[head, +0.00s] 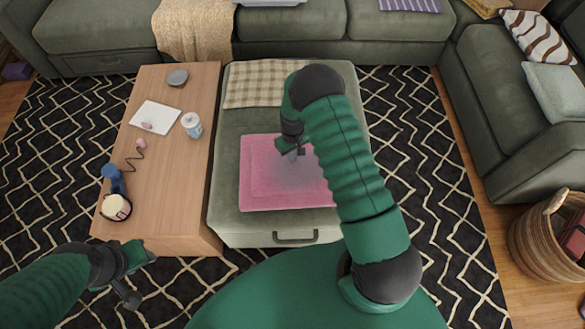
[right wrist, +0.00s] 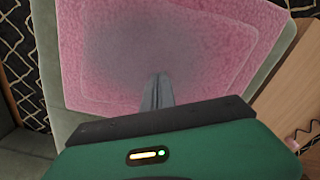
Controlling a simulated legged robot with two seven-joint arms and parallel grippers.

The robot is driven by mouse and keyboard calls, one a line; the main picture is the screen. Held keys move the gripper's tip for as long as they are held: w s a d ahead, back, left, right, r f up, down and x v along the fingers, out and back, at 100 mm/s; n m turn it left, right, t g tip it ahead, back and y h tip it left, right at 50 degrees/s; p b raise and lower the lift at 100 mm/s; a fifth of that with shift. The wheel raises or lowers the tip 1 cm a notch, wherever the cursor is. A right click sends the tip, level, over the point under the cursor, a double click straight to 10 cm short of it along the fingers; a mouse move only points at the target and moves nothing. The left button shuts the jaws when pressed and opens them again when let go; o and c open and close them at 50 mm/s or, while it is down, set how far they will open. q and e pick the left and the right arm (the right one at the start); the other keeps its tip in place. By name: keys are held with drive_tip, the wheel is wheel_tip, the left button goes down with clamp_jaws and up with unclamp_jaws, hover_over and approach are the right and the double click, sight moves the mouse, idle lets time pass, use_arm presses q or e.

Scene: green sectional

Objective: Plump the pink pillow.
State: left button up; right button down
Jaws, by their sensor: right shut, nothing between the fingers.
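The pink pillow (head: 262,183) lies flat on the green ottoman (head: 222,200), toward its front half. A greyish patch shows in its middle. My right gripper (head: 294,155) is over the pillow, fingers together and empty, and my right arm hides part of the pillow's right side. In the right wrist view the shut fingers (right wrist: 157,92) point at the pink pillow (right wrist: 225,55); I cannot tell whether they touch it. My left gripper (head: 138,277) is at the lower left, beside the coffee table's front end, away from the pillow. Its fingers are unclear.
A checkered cloth (head: 255,82) lies on the ottoman behind the pillow. The wooden coffee table (head: 170,205) stands close on the left, with a white can (head: 192,125), a cup (head: 116,207) and small items. Green sofas (head: 300,22) border the back and right. A basket (head: 540,240) stands at right.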

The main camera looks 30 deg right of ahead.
drive_tip(key=shift+f, duration=0.1)
drive_tip(key=shift+f+b, duration=0.6)
drive_tip(key=shift+f, duration=0.05)
drive_tip(key=shift+f, duration=0.1)
idle(0.7)
drive_tip(key=shift+r+p, duration=0.65)
drive_tip(key=shift+r, duration=0.1)
drive_tip(key=shift+f, duration=0.15)
